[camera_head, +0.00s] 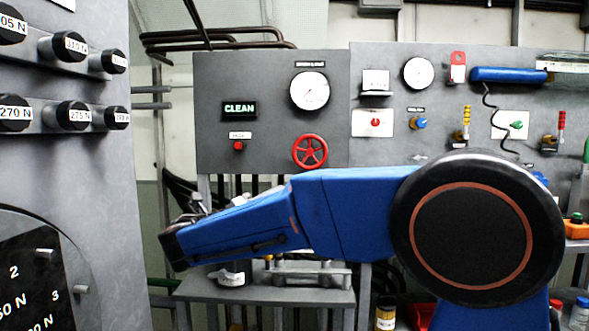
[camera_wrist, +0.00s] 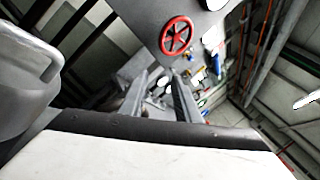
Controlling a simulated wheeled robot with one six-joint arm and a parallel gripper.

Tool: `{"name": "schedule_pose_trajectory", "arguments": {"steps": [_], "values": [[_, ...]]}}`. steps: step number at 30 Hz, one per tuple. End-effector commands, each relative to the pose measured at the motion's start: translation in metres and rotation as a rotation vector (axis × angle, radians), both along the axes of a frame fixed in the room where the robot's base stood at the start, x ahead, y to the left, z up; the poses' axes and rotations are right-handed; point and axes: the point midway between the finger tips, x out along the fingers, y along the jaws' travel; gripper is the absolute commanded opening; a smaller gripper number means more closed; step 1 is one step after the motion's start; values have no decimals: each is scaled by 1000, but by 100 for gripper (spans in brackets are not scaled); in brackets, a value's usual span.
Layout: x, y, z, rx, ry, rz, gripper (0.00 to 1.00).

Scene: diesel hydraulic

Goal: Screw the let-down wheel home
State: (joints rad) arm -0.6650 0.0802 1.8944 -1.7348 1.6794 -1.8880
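A red handwheel (camera_head: 310,151), probably the let-down wheel, is on the grey panel (camera_head: 228,80) below a round white gauge (camera_head: 309,91). The wheel also shows in the wrist view (camera_wrist: 176,36), at the top, beyond my fingertips. My gripper (camera_wrist: 160,82) has its two fingers apart with nothing seen between them. In the head view my gripper (camera_head: 188,215) is at the left end of my blue arm, lower and left of the wheel in the picture. It is not touching the wheel.
A grey bench (camera_head: 265,292) stands below. A weight rack with black knobs (camera_head: 72,115) fills the left side. Another panel with a gauge (camera_head: 418,73) and valves is right.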

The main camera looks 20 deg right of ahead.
Motion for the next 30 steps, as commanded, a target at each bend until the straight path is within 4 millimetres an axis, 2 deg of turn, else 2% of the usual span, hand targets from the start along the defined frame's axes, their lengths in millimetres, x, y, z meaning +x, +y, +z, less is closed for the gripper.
{"name": "schedule_pose_trajectory", "arguments": {"steps": [1,3,8,14,30], "values": [[4,15,4,-43,6,9,29],[7,27,9,-90,13,11,29],[12,33,15,-127,16,12,29],[25,13,22,-124,17,9,29],[82,-60,48,-123,16,9,29]]}}
